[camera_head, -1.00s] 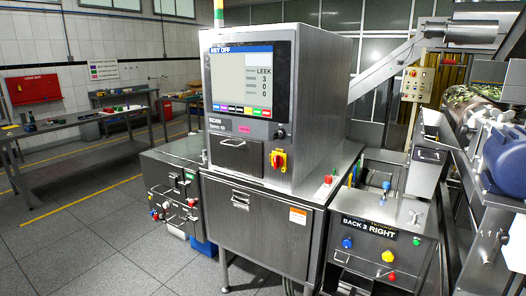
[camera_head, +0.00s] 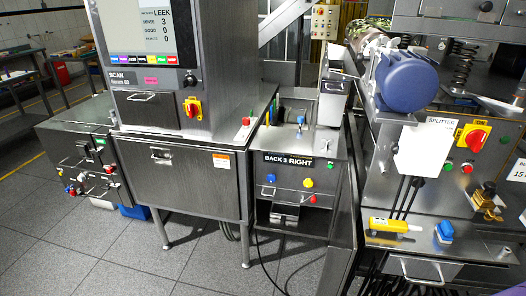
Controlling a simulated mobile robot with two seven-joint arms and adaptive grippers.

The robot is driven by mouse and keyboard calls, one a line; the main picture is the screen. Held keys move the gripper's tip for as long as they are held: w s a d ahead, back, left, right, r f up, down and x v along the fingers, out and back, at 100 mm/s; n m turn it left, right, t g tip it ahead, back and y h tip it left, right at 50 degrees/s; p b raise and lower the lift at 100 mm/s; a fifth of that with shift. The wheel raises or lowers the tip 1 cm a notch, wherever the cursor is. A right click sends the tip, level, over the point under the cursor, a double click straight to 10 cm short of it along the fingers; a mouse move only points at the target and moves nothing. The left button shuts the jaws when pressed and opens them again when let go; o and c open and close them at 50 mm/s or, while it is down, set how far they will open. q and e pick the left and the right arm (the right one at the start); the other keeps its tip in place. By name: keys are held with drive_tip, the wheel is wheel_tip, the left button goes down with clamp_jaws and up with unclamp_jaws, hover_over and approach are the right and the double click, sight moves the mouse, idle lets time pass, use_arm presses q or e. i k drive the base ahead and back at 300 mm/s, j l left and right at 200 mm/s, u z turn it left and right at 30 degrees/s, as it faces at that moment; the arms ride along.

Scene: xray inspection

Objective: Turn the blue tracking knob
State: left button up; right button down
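Two blue controls show, and I cannot tell which is the tracking knob. One is a small round blue knob (camera_head: 271,178) on the front of the steel box labelled "BACK 3 RIGHT", left of a yellow knob and a red knob. The other is a larger blue knob (camera_head: 444,231) on the splitter machine's sloped panel at the right, beside a yellow device. No tracking label is readable. Neither of my grippers is in view.
The scan machine (camera_head: 182,170) stands at centre left. A blue motor (camera_head: 410,80) sits above the splitter panel (camera_head: 385,195), which carries a red rotary switch (camera_head: 476,136). Dark cables lie on the grey tiled floor (camera_head: 185,265), which is open in front.

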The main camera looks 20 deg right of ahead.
sight(271, 178)
drive_tip(key=i+j, duration=0.2)
drive_tip(key=i, duration=0.2)
drive_tip(key=i+j, duration=0.15)
drive_tip(key=i, duration=0.3)
